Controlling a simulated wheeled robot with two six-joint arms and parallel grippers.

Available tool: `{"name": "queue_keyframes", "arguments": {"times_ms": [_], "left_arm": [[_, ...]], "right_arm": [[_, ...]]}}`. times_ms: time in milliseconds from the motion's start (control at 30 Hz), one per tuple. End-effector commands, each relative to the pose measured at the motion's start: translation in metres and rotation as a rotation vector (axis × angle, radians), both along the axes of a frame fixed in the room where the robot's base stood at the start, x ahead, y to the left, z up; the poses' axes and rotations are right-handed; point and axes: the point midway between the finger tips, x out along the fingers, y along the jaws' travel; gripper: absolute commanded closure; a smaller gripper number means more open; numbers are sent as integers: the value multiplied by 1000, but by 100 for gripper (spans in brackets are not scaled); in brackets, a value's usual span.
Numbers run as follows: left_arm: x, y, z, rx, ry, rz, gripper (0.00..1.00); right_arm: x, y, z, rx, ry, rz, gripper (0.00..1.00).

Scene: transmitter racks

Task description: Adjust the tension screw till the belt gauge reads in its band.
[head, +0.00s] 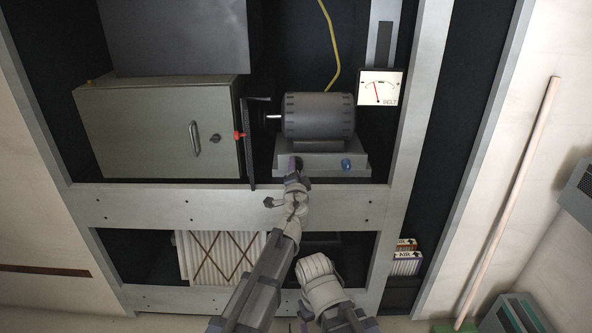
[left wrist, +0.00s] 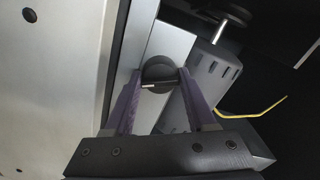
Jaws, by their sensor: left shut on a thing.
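The tension screw (left wrist: 160,72) is a dark round knob with a pale slot line, on the light face of the motor base (head: 318,164). My left gripper (head: 293,174) reaches up to the left end of that base. In the left wrist view its purple fingers (left wrist: 158,84) are on either side of the knob, shut on it. The head view mostly hides the knob behind the gripper. The belt gauge (head: 380,87) is a white dial at the upper right; its red needle leans slightly left of upright. Its band is too small to make out.
A grey-green cabinet (head: 160,130) and a red knob (head: 239,135) are to the left. The rack's cross beam (head: 130,205) runs below. A yellow cable (head: 334,50) hangs above.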

Motion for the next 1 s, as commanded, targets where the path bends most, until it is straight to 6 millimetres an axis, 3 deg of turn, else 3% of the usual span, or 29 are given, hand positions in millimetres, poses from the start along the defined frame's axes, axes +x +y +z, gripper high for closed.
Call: {"name": "queue_keyframes", "arguments": {"times_ms": [600,1000], "left_arm": [[-1,0,0,489,0,0,99],[-1,0,0,670,0,-1,99]], "right_arm": [[0,0,0,0,0,0,16],[0,0,0,0,0,0,16]]}}
